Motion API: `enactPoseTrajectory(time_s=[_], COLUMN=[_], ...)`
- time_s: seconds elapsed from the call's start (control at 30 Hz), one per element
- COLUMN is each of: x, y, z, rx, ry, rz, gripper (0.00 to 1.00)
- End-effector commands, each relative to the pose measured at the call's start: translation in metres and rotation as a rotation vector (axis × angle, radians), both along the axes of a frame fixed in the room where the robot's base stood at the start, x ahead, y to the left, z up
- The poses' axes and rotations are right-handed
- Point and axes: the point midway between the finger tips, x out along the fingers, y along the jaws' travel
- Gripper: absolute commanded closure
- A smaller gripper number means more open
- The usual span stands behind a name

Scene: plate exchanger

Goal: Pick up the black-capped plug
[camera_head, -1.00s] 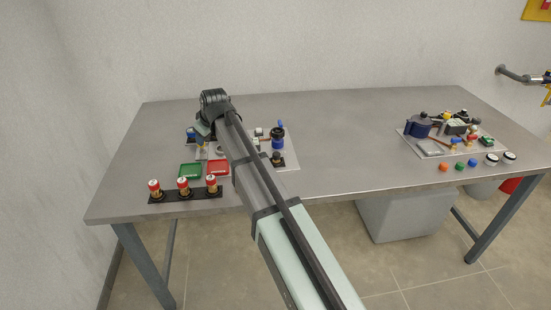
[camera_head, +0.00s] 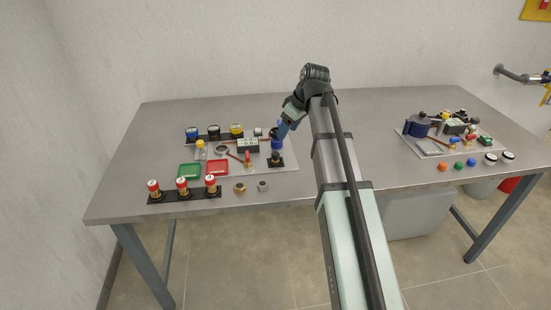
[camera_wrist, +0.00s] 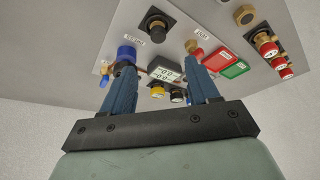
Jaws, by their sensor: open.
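A black-capped plug (camera_head: 213,131) stands between a blue-capped one (camera_head: 191,133) and a yellow-capped one (camera_head: 236,130) in a row at the back left of the table. In the wrist view the black cap (camera_wrist: 177,95) shows beyond the display, partly hidden by my gripper. Another black-topped piece (camera_head: 276,158) sits on a black square base; it also shows in the wrist view (camera_wrist: 157,22). My gripper (camera_wrist: 157,64) is open and empty, its blue fingers spread above the board. In the head view my gripper (camera_head: 286,129) is right of the row, over the blue cylinder (camera_head: 277,144).
A meter with a display (camera_head: 248,145), a green tray (camera_head: 189,170), a red tray (camera_head: 217,168) and red-topped brass pieces (camera_head: 183,186) stand close by. Another crowded board (camera_head: 430,147) lies at the right. The middle of the table is clear.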

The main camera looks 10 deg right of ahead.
Motion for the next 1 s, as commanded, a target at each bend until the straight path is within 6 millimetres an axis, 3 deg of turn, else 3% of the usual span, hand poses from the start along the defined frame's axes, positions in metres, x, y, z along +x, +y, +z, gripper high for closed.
enactPoseTrajectory(time_s=[0.4,0.77,1.0], x=[0.017,0.022,0.029], y=[0.017,0.021,0.026], z=[-0.057,-0.072,-0.094], rx=[-0.001,-0.001,-0.001], ry=[0.001,-0.001,0.0], rz=[0.0,-0.001,0.0], gripper=[0.4,0.4,0.4])
